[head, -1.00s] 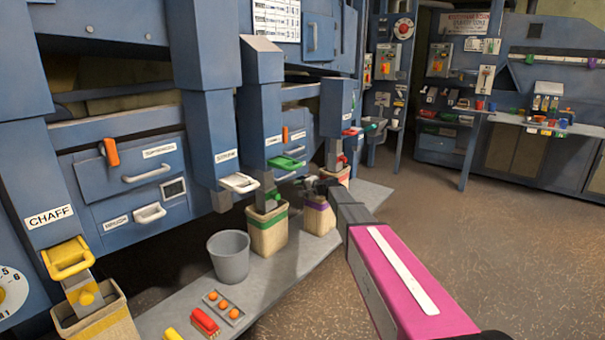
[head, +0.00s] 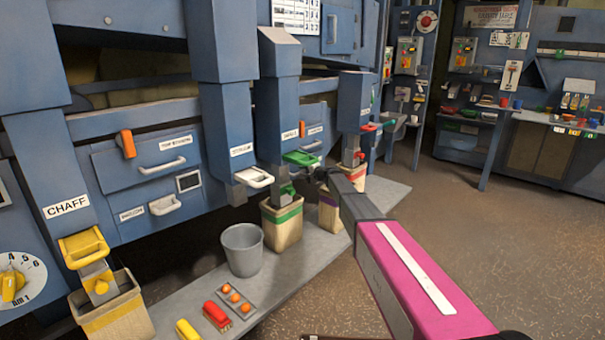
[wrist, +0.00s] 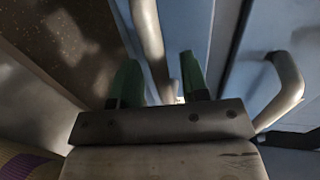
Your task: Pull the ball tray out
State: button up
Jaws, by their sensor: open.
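My gripper (wrist: 158,68) is open in the wrist view, with one green finger on each side of a grey bar handle (wrist: 148,30) on a blue front. I cannot tell whether the fingers touch the bar. In the head view my gripper (head: 318,174) is small and dark, beside the green spout flap (head: 300,158) and below a drawer handle (head: 311,146). No readable label marks any front as the ball tray. A small grey tray (head: 249,292) with orange balls lies on the ledge, well away from my gripper.
A second curved handle (wrist: 288,90) stands to the right in the wrist view. Below the spouts are a grey bucket (head: 242,250), a green-banded basket (head: 282,226) and a chaff basket (head: 110,310). A red brush (head: 217,316) lies on the ledge. The floor at right is clear.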

jog(key=shift+w+a+f, duration=0.1)
jog(key=shift+w+a, duration=0.2)
jog(key=shift+a, duration=0.1)
grip_shut()
jog(key=f+v, duration=0.3)
jog(key=v, duration=1.1)
jog(key=d+f+v, duration=0.1)
jog(key=f+v, duration=0.2)
jog(key=v, duration=1.1)
jog(key=shift+s+d, duration=0.25)
jog(key=shift+s, duration=0.3)
grip_release()
